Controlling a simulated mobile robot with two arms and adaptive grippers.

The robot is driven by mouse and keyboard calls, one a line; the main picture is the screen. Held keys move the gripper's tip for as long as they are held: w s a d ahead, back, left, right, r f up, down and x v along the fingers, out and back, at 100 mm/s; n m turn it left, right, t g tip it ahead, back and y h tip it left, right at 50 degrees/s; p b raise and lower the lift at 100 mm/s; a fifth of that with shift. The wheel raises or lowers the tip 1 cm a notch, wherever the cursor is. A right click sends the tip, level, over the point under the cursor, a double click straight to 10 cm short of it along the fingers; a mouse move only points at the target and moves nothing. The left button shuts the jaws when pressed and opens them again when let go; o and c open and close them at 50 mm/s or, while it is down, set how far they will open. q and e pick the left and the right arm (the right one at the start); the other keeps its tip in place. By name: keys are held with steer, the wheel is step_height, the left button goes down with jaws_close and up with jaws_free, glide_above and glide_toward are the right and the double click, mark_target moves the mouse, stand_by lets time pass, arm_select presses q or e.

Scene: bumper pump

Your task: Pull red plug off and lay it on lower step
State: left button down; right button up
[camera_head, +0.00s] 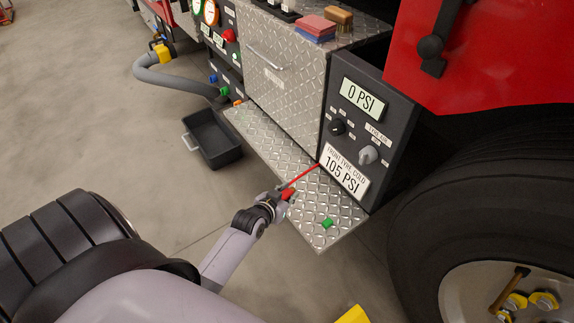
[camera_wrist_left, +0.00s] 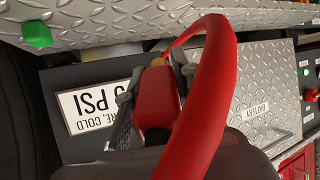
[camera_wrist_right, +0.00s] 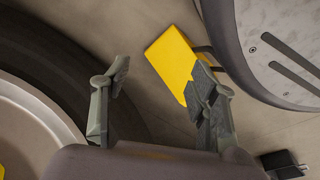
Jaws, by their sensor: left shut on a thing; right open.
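My left gripper (camera_head: 284,190) is shut on the red plug (camera_wrist_left: 156,98), over the diamond-plate lower step (camera_head: 312,217). The plug's red cable (camera_wrist_left: 219,95) arches close to the camera in the left wrist view. In the head view the cable (camera_head: 304,174) runs from the plug toward the foot of the dark gauge panel (camera_head: 353,125). I cannot tell whether the plug touches the step. My right gripper (camera_wrist_right: 163,78) is open and empty in the right wrist view. It is not seen in the head view.
A small green block (camera_head: 327,223) lies on the step near its right end. A dark bin (camera_head: 212,140) stands on the floor at left. A large tyre (camera_head: 440,190) stands at right. A yellow object (camera_wrist_right: 172,62) lies beyond my right fingers. The step's middle looks clear.

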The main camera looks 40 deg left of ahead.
mark_target(311, 196)
arm_select(q)
steer(key=w+b, duration=0.1)
steer(key=w+d+f+b, duration=0.1)
steer(key=w+b, duration=0.1)
steer(key=w, duration=0.1)
steer(key=shift+w+d+f, duration=0.1)
steer(key=shift+d+f, duration=0.15)
steer(key=w, duration=0.1)
steer(key=b, duration=0.1)
steer(key=w+d+b, duration=0.1)
steer(key=shift+w+f, duration=0.3)
steer(key=shift+f, duration=0.05)
steer(key=w+b, duration=0.1)
steer(key=w+f+b, duration=0.1)
steer(key=shift+d+b, duration=0.35)
steer(key=shift+b, duration=0.05)
steer(key=shift+w+f, duration=0.15)
steer(key=shift+f, duration=0.2)
steer(key=shift+f+b, duration=0.5)
steer(key=shift+f, duration=0.7)
arm_select(e)
steer(key=w+r+t, duration=0.1)
steer(key=w+r, duration=0.2)
steer(key=r, duration=0.7)
steer(key=w+a+r+t, duration=0.1)
steer(key=w+r+t, duration=0.1)
steer(key=r, duration=0.9)
steer(key=shift+w, duration=0.55)
